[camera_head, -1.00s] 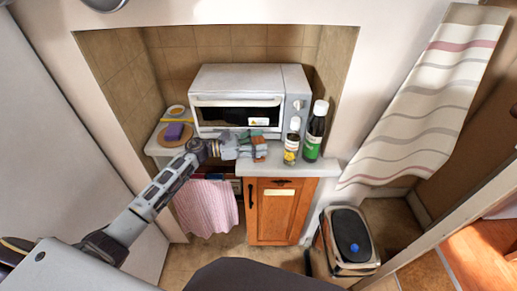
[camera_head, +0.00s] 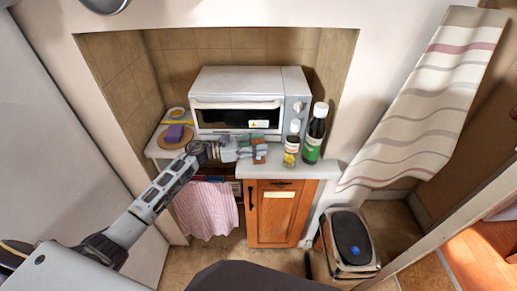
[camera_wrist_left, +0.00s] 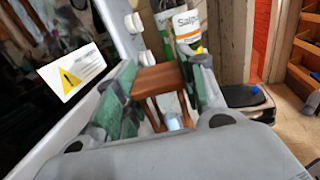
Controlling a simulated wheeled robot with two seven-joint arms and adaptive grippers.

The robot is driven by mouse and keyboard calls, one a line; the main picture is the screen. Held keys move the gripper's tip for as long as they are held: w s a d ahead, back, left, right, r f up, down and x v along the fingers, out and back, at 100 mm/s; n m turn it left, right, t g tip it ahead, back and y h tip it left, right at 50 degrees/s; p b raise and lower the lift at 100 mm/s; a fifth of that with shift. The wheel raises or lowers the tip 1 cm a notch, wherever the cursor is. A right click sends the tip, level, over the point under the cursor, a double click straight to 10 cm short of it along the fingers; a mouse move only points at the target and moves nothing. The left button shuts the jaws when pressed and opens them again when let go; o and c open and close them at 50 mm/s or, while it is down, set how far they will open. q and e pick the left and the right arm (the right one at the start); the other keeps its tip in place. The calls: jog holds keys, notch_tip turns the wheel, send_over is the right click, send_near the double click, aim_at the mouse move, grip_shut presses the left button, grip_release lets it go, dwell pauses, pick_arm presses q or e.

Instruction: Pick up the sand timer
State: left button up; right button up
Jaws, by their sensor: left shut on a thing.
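The sand timer (camera_wrist_left: 158,78) has a brown wooden end plate and thin wooden posts, with a pale bluish part low between them in the left wrist view. My left gripper (camera_wrist_left: 160,92) is shut on it, with green-padded fingers on either side. In the head view the timer's brown wood (camera_head: 259,143) shows at the tip of my left gripper (camera_head: 253,150), at the counter edge in front of the oven. I cannot tell whether the timer still touches the counter. My right gripper is not in view.
A white toaster oven (camera_head: 235,85) stands behind the gripper. A small labelled bottle (camera_head: 291,146) and a taller dark bottle (camera_head: 314,135) stand close to its right. A purple sponge (camera_head: 173,133) lies on a round board at left. A pink towel (camera_head: 207,208) hangs below.

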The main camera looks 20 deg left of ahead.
pick_arm(q)
jog(key=shift+r, duration=0.1)
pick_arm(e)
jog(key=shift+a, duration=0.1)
pick_arm(q)
jog(key=shift+s+r, duration=0.2)
jog(key=shift+r, duration=0.05)
notch_tip(320, 180, up, 7)
jog(key=shift+f+b, duration=0.2)
jog(key=shift+b, duration=0.5)
jog(key=shift+s+d+f, duration=0.15)
jog(key=shift+s+d, duration=0.15)
jog(key=shift+s, duration=0.5)
jog(key=s+d+b, duration=0.1)
jog(key=s+d, duration=0.1)
jog(key=s, duration=0.6)
jog(key=s+d+b, duration=0.1)
jog(key=s+d, duration=0.2)
jog(key=s, duration=0.6)
jog(key=shift+s, duration=0.15)
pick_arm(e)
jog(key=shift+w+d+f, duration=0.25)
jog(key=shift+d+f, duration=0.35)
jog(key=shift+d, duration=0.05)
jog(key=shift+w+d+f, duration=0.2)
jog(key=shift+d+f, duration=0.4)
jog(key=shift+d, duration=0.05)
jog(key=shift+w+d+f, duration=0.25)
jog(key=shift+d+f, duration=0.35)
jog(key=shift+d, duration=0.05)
